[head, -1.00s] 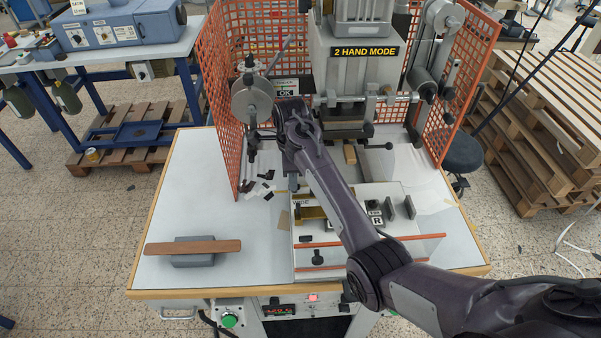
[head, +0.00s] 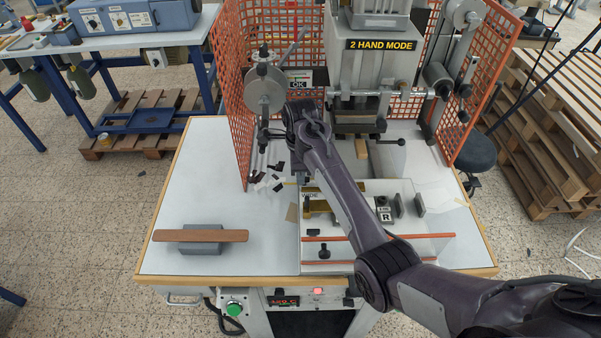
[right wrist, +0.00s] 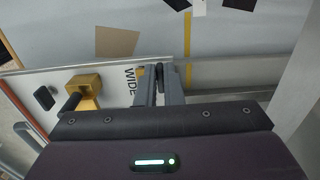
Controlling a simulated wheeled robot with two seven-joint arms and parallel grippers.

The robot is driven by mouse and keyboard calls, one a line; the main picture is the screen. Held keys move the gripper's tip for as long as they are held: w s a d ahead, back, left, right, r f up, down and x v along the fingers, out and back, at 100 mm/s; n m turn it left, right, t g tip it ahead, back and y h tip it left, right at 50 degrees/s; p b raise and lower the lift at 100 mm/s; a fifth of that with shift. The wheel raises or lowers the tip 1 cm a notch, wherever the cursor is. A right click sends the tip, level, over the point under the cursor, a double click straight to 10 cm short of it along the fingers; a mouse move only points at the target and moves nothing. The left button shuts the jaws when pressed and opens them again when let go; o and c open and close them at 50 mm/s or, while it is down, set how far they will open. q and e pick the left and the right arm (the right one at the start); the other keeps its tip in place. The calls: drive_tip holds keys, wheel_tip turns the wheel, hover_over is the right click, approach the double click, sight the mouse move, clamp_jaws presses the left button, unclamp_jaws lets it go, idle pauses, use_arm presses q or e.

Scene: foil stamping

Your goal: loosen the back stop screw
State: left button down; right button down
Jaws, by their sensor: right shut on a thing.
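The jig plate (head: 350,258) lies at the front middle of the press table, with a "WIDE" label by its back left corner. My right gripper (right wrist: 160,88) points down at the plate's back edge, beside that label. It is shut on a small dark piece (right wrist: 160,70), which I take for the back stop screw; the fingers cover most of it. In the head view my right gripper (head: 300,178) is largely hidden under its own wrist. A brass block (right wrist: 87,86) with a black handle sits left of the fingers in the wrist view. My left gripper is not in view.
The press (head: 375,70) stands behind the plate, with an orange mesh guard (head: 232,75) on its left. A wooden bar (head: 200,236) rests on a grey block at the front left. Dark scraps (head: 279,186) lie near the gripper. The table's left side is mostly clear.

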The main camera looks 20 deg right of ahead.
drive_tip(key=shift+n, duration=0.5)
drive_tip(key=n, duration=0.6)
drive_tip(key=shift+s+n, duration=0.3)
drive_tip(key=n, duration=0.4)
drive_tip(key=shift+s+d, duration=0.1)
drive_tip(key=shift+s, duration=0.05)
drive_tip(key=n, duration=0.4)
drive_tip(key=shift+d+n, duration=0.15)
drive_tip(key=shift+n, duration=0.15)
drive_tip(key=c, duration=1.6)
unclamp_jaws()
drive_tip(key=shift+o, duration=0.2)
